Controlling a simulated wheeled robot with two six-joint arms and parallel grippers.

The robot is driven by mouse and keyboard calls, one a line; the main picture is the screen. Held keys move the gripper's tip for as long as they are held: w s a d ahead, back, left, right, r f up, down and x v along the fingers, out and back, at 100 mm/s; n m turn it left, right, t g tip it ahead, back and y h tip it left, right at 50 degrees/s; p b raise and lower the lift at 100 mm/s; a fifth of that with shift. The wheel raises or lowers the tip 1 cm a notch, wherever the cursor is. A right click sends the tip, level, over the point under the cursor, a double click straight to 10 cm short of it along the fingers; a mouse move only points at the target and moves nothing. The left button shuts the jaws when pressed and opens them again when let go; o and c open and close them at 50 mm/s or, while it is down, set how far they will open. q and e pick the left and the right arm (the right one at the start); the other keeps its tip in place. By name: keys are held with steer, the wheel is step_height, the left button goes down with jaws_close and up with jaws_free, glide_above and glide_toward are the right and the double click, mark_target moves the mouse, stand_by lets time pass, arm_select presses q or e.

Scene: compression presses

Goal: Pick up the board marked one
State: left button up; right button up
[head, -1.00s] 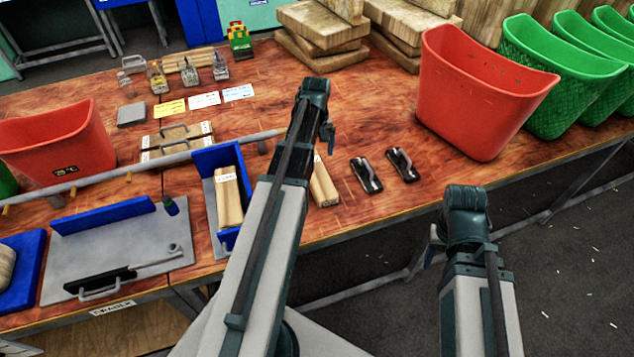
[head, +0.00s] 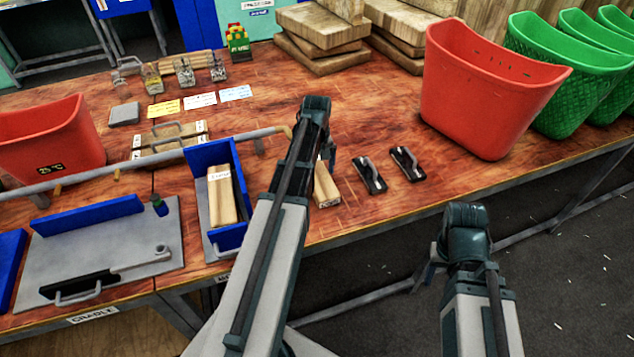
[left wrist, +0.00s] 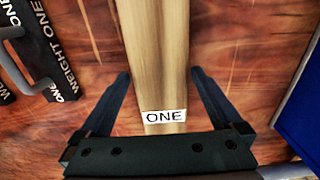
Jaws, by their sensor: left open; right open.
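The board marked ONE (left wrist: 155,60) is a pale wooden strip on the red-brown table, its white label facing up in the left wrist view. In the head view the board (head: 325,187) is partly hidden behind my left arm. My left gripper (left wrist: 160,88) is open, one finger on each side of the board with a gap to both. In the head view my left arm hides its fingertips. My right gripper (head: 426,272) shows only in part beside its arm, off the table's front edge, away from the board.
Two black handled weights (head: 368,175) (head: 407,163) lie right of the board. Left of it a blue-walled tray (head: 229,238) holds another labelled board (head: 222,195). A grey pipe (head: 150,160) crosses the table behind it. A red bin (head: 485,90) stands at the right.

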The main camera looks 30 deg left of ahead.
arm_select(q)
steer(key=shift+f+b, duration=0.4)
steer(key=shift+f, duration=0.5)
steer(key=shift+r, duration=0.1)
arm_select(e)
steer(key=shift+f, duration=0.85)
arm_select(q)
steer(key=c, duration=1.4)
steer(key=shift+r, duration=0.15)
arm_select(e)
steer(key=shift+r, duration=0.15)
